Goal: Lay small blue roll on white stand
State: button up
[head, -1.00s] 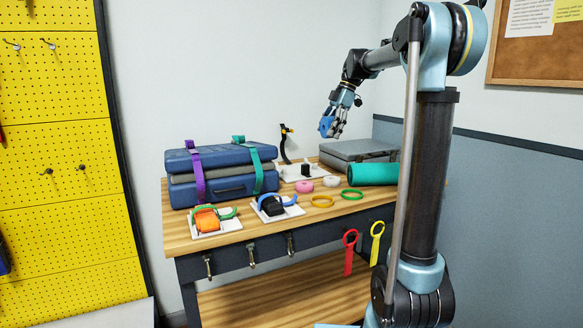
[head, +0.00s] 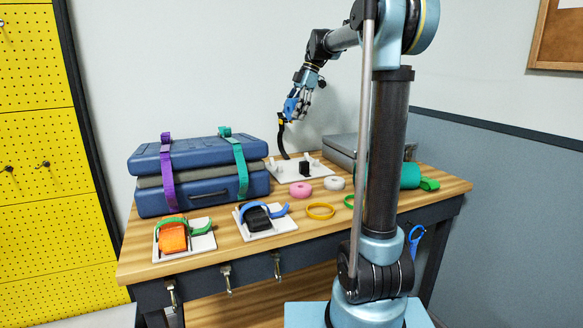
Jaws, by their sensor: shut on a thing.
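The small blue roll (head: 291,105) is in the fingers of my gripper (head: 293,109), which is shut on it. The gripper points down above the back of the table. A white stand (head: 282,177) lies flat below it at the back of the tabletop, with small white posts, a black block (head: 304,168) and an upright curved black strap (head: 282,141). The strap's top overlaps the gripper's lower end in the picture; I cannot tell whether they touch. Two similar white plates stand at the front, one with an orange buckle (head: 173,238), one with a black buckle (head: 257,218).
Stacked blue and grey cases (head: 205,190) with purple and green straps stand left of the stand. A grey case (head: 341,146) is at its right. A pink roll (head: 300,190), white roll (head: 334,184), yellow ring (head: 320,211) and green roll (head: 410,176) lie nearby.

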aim_at(290, 165)
jog(key=shift+a+f, duration=0.1)
notch_tip(290, 165, down, 18)
jog(key=shift+r, duration=0.1)
dwell(0.8)
jog(key=o, duration=1.2)
jog(key=shift+o, duration=0.2)
jog(key=v, duration=1.2)
